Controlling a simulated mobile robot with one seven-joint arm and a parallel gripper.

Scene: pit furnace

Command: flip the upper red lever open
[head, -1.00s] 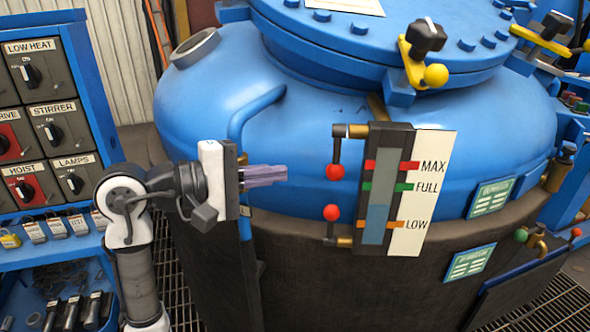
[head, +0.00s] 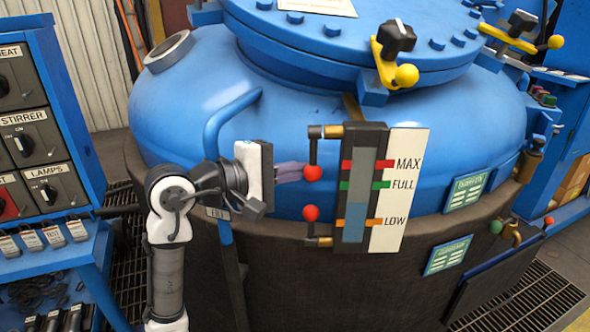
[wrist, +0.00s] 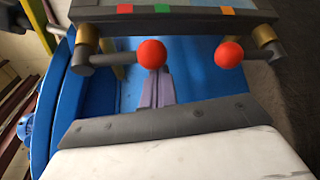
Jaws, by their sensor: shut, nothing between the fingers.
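The upper red lever (head: 312,173) is a red ball on a dark rod hanging down from a brass fitting at the top left of the level gauge (head: 352,190). My gripper (head: 302,172) is shut, its purple fingers pointing right, with the tips right at the upper ball; I cannot tell if they touch. In the wrist view the fingers (wrist: 155,92) lie just below the left red ball (wrist: 151,54), which I take for the upper lever. The lower red lever (head: 311,213) points up from its own brass fitting, apart from my gripper; it is the right ball (wrist: 229,53) in the wrist view.
The blue vessel (head: 180,105) fills the space behind the gauge. A blue pipe (head: 213,130) runs down behind my wrist. A switch panel (head: 35,130) stands at the left. Yellow-handled clamps (head: 393,55) sit on the lid.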

